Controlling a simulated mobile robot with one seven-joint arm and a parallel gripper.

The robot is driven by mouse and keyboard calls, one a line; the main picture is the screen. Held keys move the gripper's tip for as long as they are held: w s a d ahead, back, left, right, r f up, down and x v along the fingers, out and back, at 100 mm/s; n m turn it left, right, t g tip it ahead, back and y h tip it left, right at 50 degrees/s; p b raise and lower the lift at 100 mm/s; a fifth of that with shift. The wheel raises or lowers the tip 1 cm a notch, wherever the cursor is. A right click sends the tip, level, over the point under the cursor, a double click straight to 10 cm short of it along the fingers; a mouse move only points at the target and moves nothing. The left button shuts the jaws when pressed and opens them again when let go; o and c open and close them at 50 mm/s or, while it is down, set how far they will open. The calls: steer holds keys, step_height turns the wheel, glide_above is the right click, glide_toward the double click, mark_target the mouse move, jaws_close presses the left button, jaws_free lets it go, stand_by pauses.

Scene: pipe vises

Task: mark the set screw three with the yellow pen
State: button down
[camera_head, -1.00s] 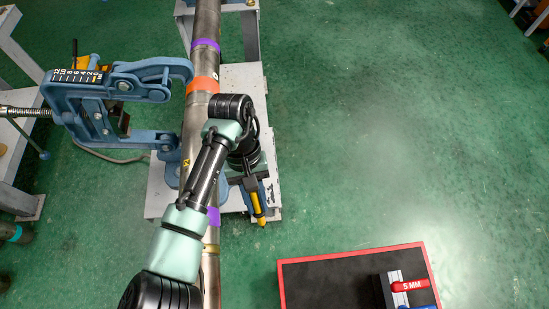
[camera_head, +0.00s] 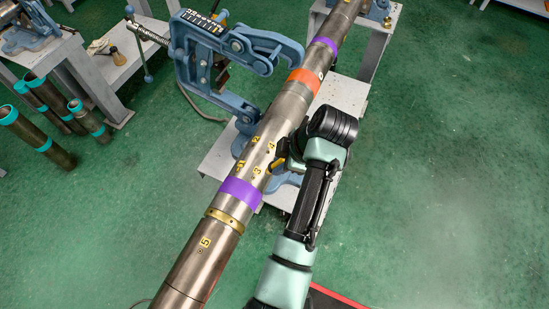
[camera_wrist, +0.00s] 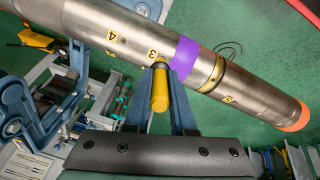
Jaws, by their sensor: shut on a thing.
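My gripper (camera_wrist: 160,98) is shut on the yellow pen (camera_wrist: 159,92), between its blue fingers. The pen's front end is at the pipe's (camera_wrist: 88,18) near edge, right beside the yellow "3" label (camera_wrist: 151,53). Set screw three cannot be made out there, where the pen end covers the spot. I cannot tell whether the tip touches the metal. In the head view the steel pipe (camera_head: 283,118) runs diagonally, its "3" label (camera_head: 257,171) left of the pen (camera_head: 280,163). My gripper's fingers are mostly hidden behind my wrist there.
The "4" label (camera_wrist: 111,36) with its screw is left of "3" in the wrist view; a purple band (camera_wrist: 184,58) is to the right. A blue vise (camera_head: 205,60) stands beside the pipe. Green floor (camera_head: 440,150) is clear to the right.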

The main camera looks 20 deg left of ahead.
mark_target(270, 167)
steer(key=shift+s+a+r+n, duration=0.15)
steer(key=shift+s+a+n, duration=0.15)
steer(key=shift+a+n, duration=0.2)
steer(key=shift+b+x, duration=1.15)
steer(key=shift+x, duration=0.65)
steer(key=shift+a, duration=0.1)
steer(key=shift+a+f, duration=0.1)
steer(key=shift+f, duration=0.3)
steer(key=shift+s+a+f+b, duration=0.1)
steer(key=shift+f+b, duration=0.15)
steer(key=shift+b, duration=0.15)
stand_by(0.5)
steer(key=shift+r, duration=0.1)
steer(key=shift+p+v, duration=2.1)
steer(key=shift+v, duration=0.35)
